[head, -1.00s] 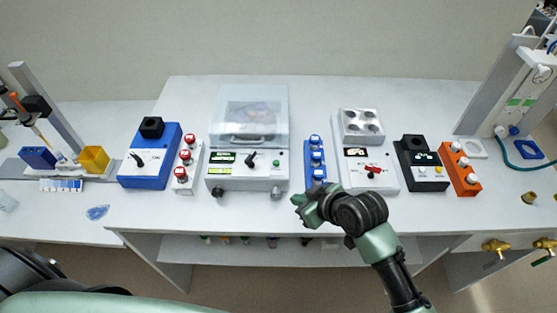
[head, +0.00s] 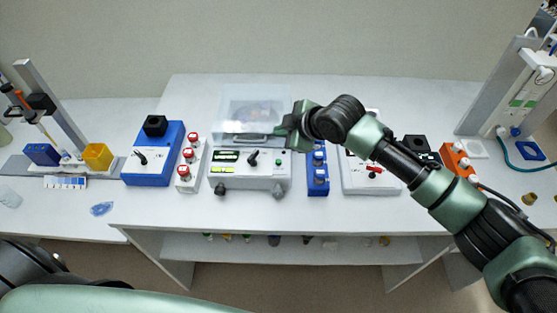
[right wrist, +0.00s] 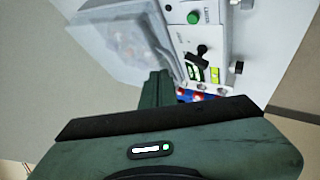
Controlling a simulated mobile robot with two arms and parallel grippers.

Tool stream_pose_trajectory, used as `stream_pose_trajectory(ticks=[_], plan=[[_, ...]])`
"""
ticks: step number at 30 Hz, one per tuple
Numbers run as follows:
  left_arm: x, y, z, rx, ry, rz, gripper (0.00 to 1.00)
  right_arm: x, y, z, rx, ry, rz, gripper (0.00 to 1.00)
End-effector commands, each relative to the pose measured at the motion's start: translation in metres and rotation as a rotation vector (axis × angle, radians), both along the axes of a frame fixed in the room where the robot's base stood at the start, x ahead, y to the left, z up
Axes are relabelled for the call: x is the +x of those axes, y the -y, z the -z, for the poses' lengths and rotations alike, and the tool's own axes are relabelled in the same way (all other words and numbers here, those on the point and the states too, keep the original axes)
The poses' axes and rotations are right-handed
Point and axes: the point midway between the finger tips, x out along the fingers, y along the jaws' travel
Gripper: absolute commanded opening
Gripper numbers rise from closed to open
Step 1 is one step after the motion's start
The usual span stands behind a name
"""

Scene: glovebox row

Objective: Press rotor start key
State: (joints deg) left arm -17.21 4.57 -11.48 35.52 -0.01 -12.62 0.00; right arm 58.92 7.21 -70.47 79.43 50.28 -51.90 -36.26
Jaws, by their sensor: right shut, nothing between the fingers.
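The white centrifuge (head: 230,170) stands at the middle of the bench with its clear lid (head: 240,108) down. Its front panel carries a green display, a black knob (head: 253,158) and a small green key (head: 280,162) at the right; the green key also shows in the right wrist view (right wrist: 193,17). My right gripper (head: 281,132) is shut and empty. In the head view it overlaps the lid's right front corner, above the green key and apart from it. In the right wrist view its fingers (right wrist: 156,88) reach toward the centrifuge. My left gripper is out of view.
The bench front is clear.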

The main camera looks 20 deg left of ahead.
Motion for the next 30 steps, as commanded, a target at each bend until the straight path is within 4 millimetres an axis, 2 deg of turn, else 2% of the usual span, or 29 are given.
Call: stream_pose_trajectory(ticks=[6,11,24,30], plan=[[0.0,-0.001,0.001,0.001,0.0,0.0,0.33,0.0,0.0,0.002,0.0,-0.001,0.001,0.0],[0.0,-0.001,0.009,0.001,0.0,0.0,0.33,0.0,0.0,0.01,0.001,-0.001,0.001,0.0],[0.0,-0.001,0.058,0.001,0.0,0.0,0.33,0.0,0.0,0.069,0.001,-0.001,0.001,0.0],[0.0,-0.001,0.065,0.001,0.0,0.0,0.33,0.0,0.0,0.086,0.002,-0.002,0.002,0.0]])
